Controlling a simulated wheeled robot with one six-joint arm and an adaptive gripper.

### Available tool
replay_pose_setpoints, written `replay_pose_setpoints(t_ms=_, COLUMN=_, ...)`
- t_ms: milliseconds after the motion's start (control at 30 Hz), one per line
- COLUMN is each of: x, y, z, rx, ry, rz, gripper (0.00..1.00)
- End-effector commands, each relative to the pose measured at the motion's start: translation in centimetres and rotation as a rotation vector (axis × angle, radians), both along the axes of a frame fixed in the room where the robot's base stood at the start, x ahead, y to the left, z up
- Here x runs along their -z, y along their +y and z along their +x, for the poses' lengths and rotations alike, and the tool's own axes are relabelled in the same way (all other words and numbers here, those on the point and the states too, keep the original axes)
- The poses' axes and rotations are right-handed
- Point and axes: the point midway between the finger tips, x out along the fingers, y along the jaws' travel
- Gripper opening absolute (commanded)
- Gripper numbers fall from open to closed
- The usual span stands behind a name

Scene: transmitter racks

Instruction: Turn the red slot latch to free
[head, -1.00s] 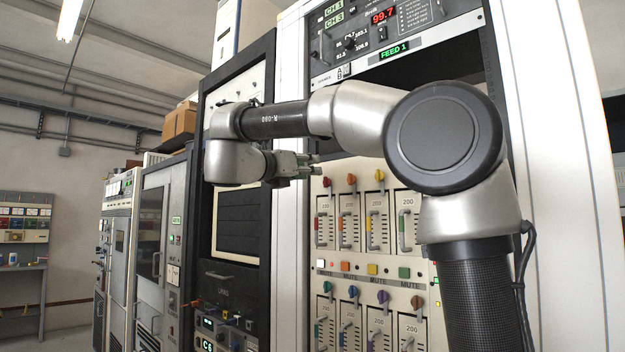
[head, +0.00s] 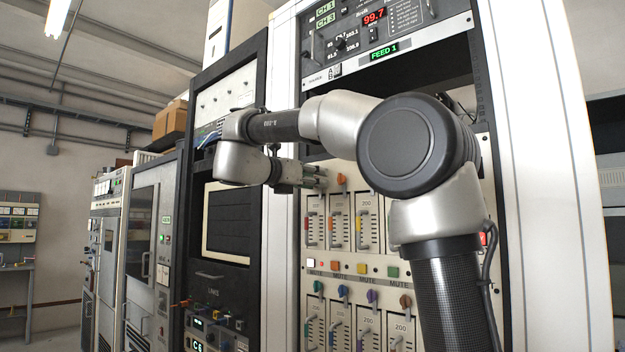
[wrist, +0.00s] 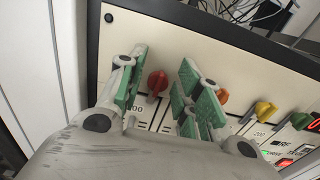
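The red slot latch (wrist: 157,82) is a small red knob near the top left corner of the cream panel (wrist: 135,30) in the wrist view. My gripper (wrist: 163,63) is open, with a green-padded finger on each side of the latch. Gaps show between the pads and the latch; I cannot tell how far the fingertips are from the panel. In the head view my gripper (head: 314,177) is at the panel's upper left, and the red latch is hidden behind its fingers.
An orange latch (wrist: 221,96) lies just right of my right finger, then a yellow latch (wrist: 265,110) and a green one (wrist: 302,121). Below them are slot modules and mute buttons (head: 362,269). Cables (wrist: 250,10) hang in the dark opening above.

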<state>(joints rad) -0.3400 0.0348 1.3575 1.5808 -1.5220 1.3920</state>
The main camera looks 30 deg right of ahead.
Motion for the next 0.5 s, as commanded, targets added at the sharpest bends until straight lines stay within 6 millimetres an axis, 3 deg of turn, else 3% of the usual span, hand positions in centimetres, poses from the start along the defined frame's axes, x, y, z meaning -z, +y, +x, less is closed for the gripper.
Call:
replay_pose_setpoints(t_ms=33, x=0.0, y=0.01, z=0.0, rx=0.0, ry=0.0, rz=0.0, gripper=0.34)
replay_pose_setpoints(t_ms=233, x=-0.01, y=0.03, z=-0.01, rx=0.0, ry=0.0, rz=0.0, gripper=0.0)
replay_pose_setpoints(t_ms=500, x=-0.01, y=0.04, z=0.01, rx=0.0, ry=0.015, rz=-0.007, gripper=0.0)
